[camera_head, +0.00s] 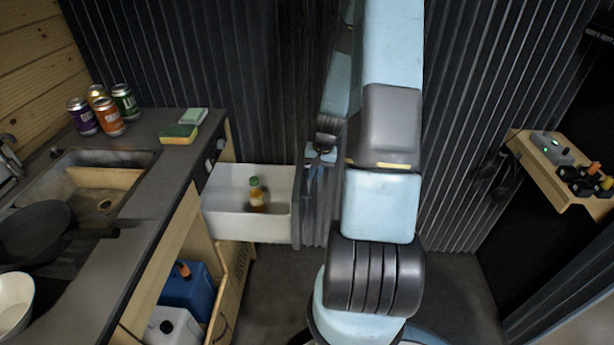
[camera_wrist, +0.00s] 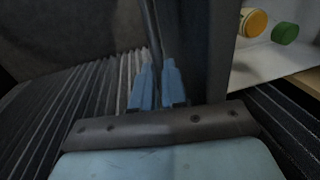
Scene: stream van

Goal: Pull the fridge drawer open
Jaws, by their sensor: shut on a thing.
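The fridge drawer (camera_head: 222,222) is a white bin standing out from under the counter in the head view, with a dark front on its right side. Its white inside (camera_wrist: 252,72) shows at the upper right of the wrist view. My gripper (camera_head: 314,178) is at the drawer's front. In the wrist view its blue fingers (camera_wrist: 156,86) are shut on a thin dark upright bar, the drawer handle (camera_wrist: 150,30), beside the dark front panel (camera_wrist: 217,50). The exact contact is dim in both views.
A bottle with a green cap (camera_head: 256,195) stands in the drawer. Cans (camera_head: 106,117), a sponge (camera_head: 178,134), a sink and a pan (camera_head: 42,232) are on the counter. Jugs (camera_head: 186,290) stand below. A wooden shelf (camera_head: 560,180) is at the right.

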